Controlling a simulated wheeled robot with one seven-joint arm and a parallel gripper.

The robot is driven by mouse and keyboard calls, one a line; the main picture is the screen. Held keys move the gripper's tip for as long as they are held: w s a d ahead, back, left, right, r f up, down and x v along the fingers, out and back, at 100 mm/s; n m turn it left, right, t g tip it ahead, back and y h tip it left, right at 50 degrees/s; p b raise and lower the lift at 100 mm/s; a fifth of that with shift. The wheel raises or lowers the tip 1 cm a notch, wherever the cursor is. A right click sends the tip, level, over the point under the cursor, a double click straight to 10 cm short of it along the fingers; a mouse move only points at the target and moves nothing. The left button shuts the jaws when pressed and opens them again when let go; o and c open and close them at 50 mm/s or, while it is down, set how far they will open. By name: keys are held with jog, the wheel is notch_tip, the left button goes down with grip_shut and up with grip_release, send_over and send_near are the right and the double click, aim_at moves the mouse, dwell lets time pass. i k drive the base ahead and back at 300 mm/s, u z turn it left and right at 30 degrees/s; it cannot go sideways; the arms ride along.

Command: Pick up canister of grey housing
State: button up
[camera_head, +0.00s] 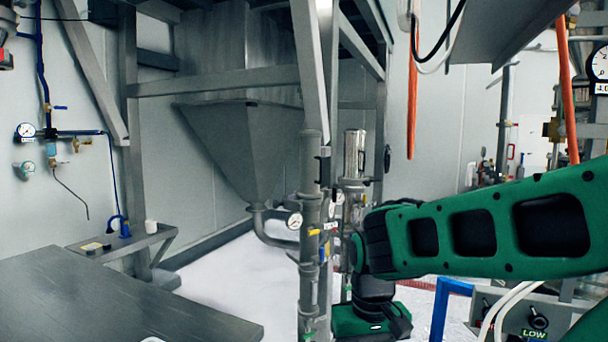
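I cannot surely pick out the canister of the grey housing. A shiny upright metal cylinder (354,156) stands among the pipes right of centre, and its lower part is partly hidden by pipework and my arm. My green arm reaches in from the right and bends down at a dark joint to a green and black link near the bottom edge. My gripper's fingers do not show, so I cannot see their state or whether they hold anything.
A grey metal table (120,305) fills the lower left and looks bare. A small shelf (135,243) behind it holds a white cup (151,226) and a blue fitting. A large grey hopper (240,140) and vertical pipes (310,230) stand mid-view. A control box (530,322) is at lower right.

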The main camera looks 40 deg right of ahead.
aim_at(310, 161)
jog(key=k, duration=0.5)
jog(key=z, duration=0.6)
jog(key=i, duration=1.05)
jog(key=u, duration=0.25)
